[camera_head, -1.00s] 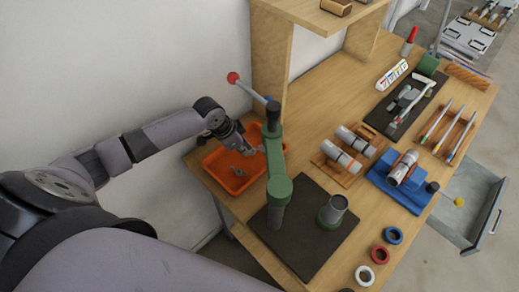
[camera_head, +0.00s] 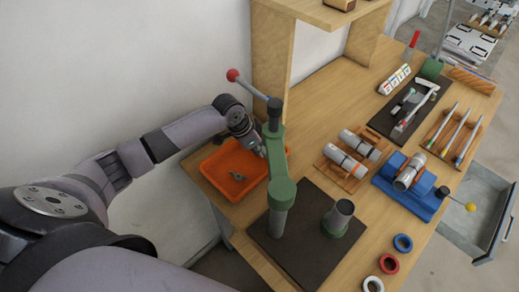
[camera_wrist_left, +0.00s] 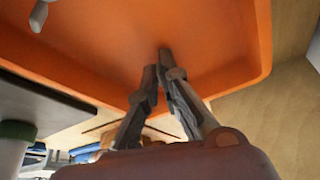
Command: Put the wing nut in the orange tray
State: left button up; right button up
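The orange tray (camera_head: 213,185) stands at the wall end of the bench; its floor and rim also fill much of the left wrist view (camera_wrist_left: 215,40). A small grey piece, which looks like the wing nut (camera_head: 237,176), lies on the tray floor. A light grey part at the top left of the left wrist view (camera_wrist_left: 38,16) looks like the same piece, partly cut off. My left gripper (camera_head: 259,153) is above the tray's right side, apart from the nut. Its fingertips (camera_wrist_left: 157,60) are slightly apart with nothing between them. My right gripper is not in view.
A green press column (camera_head: 279,185) with a red-knobbed lever stands close beside my left gripper, on a dark plate (camera_head: 300,250). A wooden shelf (camera_head: 270,50) rises behind. Cylinders in wooden cradles (camera_head: 345,165), a blue fixture (camera_head: 400,195) and coloured rings (camera_head: 389,263) lie to the right.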

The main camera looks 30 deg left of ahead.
pick_arm(q)
jog(key=o, duration=0.4)
jog(key=shift+o, duration=0.2)
jog(key=shift+r, duration=0.1)
jog(key=b+v, duration=0.1)
jog(key=v, duration=1.1)
jog(key=shift+b, duration=0.4)
